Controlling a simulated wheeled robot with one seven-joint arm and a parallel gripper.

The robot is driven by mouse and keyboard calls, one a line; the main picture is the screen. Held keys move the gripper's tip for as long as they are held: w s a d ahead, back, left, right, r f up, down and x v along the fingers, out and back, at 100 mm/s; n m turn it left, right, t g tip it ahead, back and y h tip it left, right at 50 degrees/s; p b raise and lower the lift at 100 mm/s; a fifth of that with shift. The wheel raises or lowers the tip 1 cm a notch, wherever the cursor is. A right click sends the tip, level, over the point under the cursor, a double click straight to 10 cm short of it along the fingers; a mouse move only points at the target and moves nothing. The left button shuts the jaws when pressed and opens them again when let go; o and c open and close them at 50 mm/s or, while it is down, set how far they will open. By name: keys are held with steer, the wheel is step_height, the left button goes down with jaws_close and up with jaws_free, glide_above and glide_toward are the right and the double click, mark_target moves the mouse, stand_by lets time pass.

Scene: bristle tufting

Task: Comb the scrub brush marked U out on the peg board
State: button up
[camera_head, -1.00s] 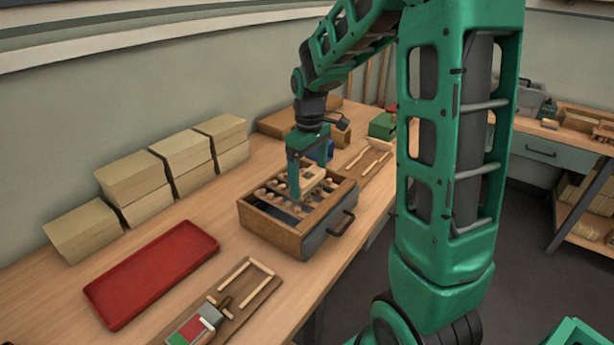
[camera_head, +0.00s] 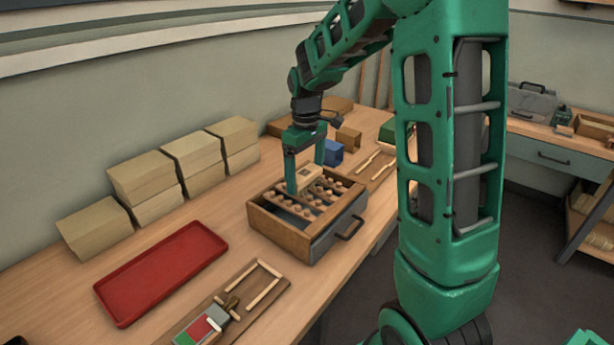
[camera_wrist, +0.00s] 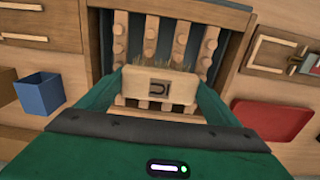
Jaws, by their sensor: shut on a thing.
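The scrub brush (camera_wrist: 158,86) is a pale wooden block with a dark U-shaped mark, turned sideways in the wrist view. Tan bristles show along its far edge, but their tips are partly hidden. My gripper (camera_wrist: 160,84) is shut on the block's two ends. In the head view, my gripper (camera_head: 306,172) holds the brush (camera_head: 309,177) over the back part of the peg board (camera_head: 279,232), a wooden frame with slats bearing round pegs. I cannot tell whether the bristles touch the pegs.
A red tray (camera_head: 160,272) lies at left, with stacked tan blocks (camera_head: 140,178) behind it. A blue box (camera_head: 333,153) stands beyond the peg board. A wooden fixture (camera_head: 262,290) lies in front. A dark handle (camera_head: 350,228) sticks out from the board's near side.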

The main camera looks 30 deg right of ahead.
steer(key=shift+s+d, duration=0.1)
steer(key=shift+s, duration=0.05)
steer(key=shift+s+d, duration=0.75)
steer(key=shift+s, duration=1.15)
steer(key=shift+w+a+f, duration=0.1)
steer(key=shift+w+a, duration=0.15)
steer(key=shift+w, duration=0.4)
steer(key=shift+w+a+r, duration=0.1)
steer(key=shift+w+a, duration=0.2)
steer(key=shift+w, duration=0.35)
steer(key=shift+w+a+f, duration=0.1)
steer(key=shift+w+a, duration=0.15)
steer(key=shift+w, duration=0.4)
steer(key=w, duration=0.1)
steer(key=w+a, duration=0.1)
steer(key=w, duration=0.1)
steer(key=shift+w+a+f, duration=0.15)
steer(key=shift+w+a, duration=0.1)
steer(key=shift+s, duration=0.1)
